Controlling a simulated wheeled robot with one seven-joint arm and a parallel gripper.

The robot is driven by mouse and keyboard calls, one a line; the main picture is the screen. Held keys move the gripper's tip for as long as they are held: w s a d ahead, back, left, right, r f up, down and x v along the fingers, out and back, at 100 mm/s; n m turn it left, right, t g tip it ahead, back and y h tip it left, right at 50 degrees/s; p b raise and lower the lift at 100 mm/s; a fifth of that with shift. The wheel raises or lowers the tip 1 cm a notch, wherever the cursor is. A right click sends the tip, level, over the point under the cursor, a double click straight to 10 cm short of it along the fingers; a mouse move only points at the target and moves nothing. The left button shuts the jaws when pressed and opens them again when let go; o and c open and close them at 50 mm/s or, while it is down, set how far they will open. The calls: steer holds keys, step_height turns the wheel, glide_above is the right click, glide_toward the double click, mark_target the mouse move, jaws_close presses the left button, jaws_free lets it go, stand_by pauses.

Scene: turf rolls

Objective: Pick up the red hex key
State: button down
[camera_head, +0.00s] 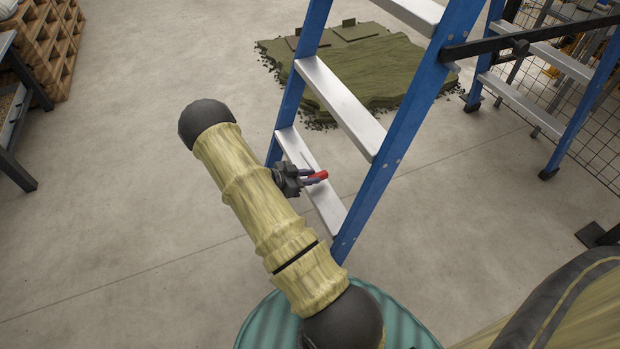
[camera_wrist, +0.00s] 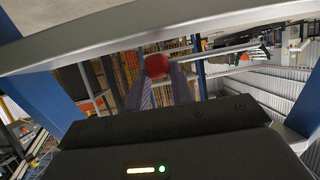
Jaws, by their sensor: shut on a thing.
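The red hex key (camera_head: 319,175) shows as a short red piece at the tips of my gripper (camera_head: 310,179), in front of a lower step of the blue ladder (camera_head: 395,110). In the wrist view the red hex key (camera_wrist: 156,66) shows as a round red end between the two finger tips of my gripper (camera_wrist: 158,76). My gripper is shut on it. The rest of the key is hidden by the fingers or too small to tell. In the head view my gripper is close to the step; I cannot tell whether the key touches it.
The ladder's silver step (camera_wrist: 150,32) crosses the wrist view close above my fingers. A green turf pile (camera_head: 405,62) lies on the floor behind the ladder. Wooden crates (camera_head: 45,35) stand at the far left. The floor left of my arm is clear.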

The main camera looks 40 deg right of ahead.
step_height(320, 180, up, 8)
steer(key=p, duration=0.4)
steer(key=shift+r, duration=0.15)
